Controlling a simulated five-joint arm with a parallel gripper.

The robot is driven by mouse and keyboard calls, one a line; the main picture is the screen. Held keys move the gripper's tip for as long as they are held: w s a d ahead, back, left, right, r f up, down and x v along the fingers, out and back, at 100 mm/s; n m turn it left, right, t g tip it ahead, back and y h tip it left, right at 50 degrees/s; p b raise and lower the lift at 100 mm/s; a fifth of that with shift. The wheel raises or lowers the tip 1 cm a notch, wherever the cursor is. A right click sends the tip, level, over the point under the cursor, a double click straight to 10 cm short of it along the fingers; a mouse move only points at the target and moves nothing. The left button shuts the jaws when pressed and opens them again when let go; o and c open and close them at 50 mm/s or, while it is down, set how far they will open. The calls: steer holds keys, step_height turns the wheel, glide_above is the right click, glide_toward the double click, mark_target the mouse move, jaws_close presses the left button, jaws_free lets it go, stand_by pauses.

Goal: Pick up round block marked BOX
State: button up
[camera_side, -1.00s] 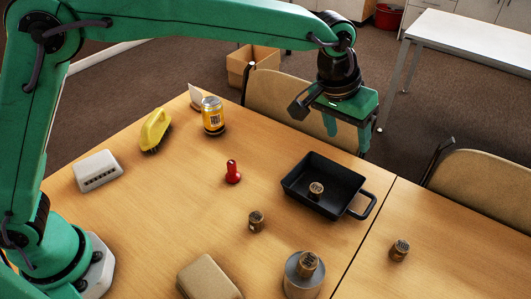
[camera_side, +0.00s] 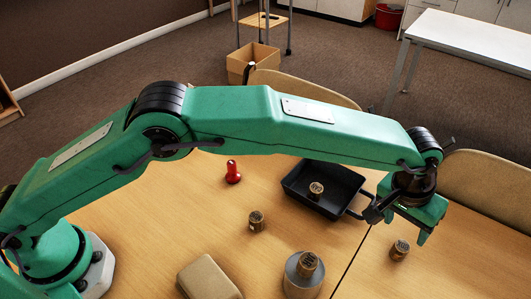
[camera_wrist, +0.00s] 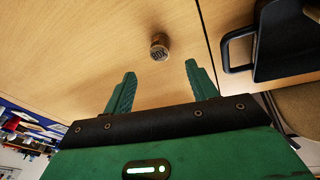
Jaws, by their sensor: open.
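Several small round brown blocks with dark printed labels are in the side view; the lettering is too small to read, so I cannot tell which says BOX. One (camera_side: 399,250) stands alone on the right table section, one (camera_side: 257,221) on the left section, one (camera_side: 316,189) in a black pan (camera_side: 345,212), and one (camera_side: 307,263) on a grey cylinder (camera_side: 301,285). My gripper (camera_side: 406,226) is open and empty above the right block. In the wrist view, that block (camera_wrist: 159,47) lies beyond the gap between the open fingers (camera_wrist: 160,70), apart from them.
A red peg-like piece (camera_side: 232,172) and a tan block (camera_side: 208,279) are on the left section. The pan's handle (camera_wrist: 236,48) is near my gripper in the wrist view. A chair (camera_side: 490,180) stands behind the right section. Bare table surrounds the right block.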

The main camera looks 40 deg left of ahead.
mark_target(402, 245)
steer(key=shift+x, duration=1.3)
steer(key=shift+f, duration=0.1)
steer(key=shift+x, duration=2.45)
steer(key=c, duration=1.1)
